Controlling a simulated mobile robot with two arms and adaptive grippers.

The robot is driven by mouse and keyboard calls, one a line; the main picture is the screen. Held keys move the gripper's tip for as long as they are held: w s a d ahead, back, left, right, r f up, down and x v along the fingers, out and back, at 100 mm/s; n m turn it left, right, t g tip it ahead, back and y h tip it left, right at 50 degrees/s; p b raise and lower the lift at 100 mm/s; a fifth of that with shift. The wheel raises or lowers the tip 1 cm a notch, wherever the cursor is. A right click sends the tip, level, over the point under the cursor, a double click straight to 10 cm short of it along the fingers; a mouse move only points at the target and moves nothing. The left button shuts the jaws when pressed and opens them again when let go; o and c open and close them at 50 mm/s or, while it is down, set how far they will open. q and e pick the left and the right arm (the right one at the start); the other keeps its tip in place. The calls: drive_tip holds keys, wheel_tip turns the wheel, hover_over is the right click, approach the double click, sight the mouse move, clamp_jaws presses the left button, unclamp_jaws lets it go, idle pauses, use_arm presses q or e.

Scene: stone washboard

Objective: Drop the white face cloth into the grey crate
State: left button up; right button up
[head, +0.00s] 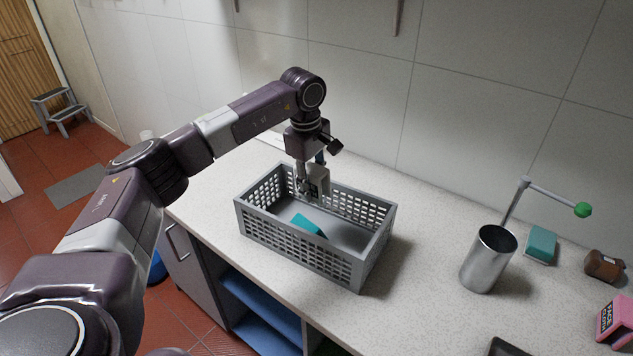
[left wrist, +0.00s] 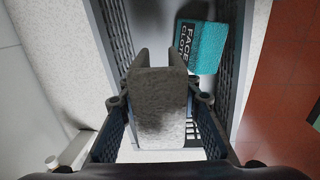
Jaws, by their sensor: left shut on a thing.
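The white face cloth (left wrist: 160,98) is a pale, grey-looking block between the fingers of my left gripper (head: 312,188). The gripper is shut on it, and in the left wrist view the fingers press its two sides. Its label side does not show. The grey crate (head: 298,258) stands on the counter, with slotted walls and an open top. My left gripper points down over the back part of the crate, with the cloth around rim height. The exact gap to the crate floor is hard to tell. My right gripper is not in view.
A teal face cloth (head: 307,225) lies in the crate; its label shows in the left wrist view (left wrist: 202,46). On the counter (head: 420,240) to the right are a metal canister (head: 487,262), a teal sponge-like block (head: 541,245), a brown item (head: 604,265) and a pink cloth (head: 615,322).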

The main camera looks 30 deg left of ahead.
sight(310, 168)
use_arm(q)
wheel_tip(310, 168, down, 4)
drive_tip(key=shift+r+b, duration=0.1)
drive_tip(key=shift+b, duration=1.05)
drive_tip(key=shift+w+f+b, duration=0.15)
drive_tip(key=shift+f+b, duration=0.15)
drive_tip(key=shift+f, duration=0.25)
drive_tip(key=shift+r, duration=0.1)
drive_tip(key=o, duration=1.2)
drive_tip(key=r, duration=0.4)
drive_tip(key=s+r, duration=0.1)
drive_tip(key=r, duration=0.7)
drive_tip(key=shift+s, duration=0.3)
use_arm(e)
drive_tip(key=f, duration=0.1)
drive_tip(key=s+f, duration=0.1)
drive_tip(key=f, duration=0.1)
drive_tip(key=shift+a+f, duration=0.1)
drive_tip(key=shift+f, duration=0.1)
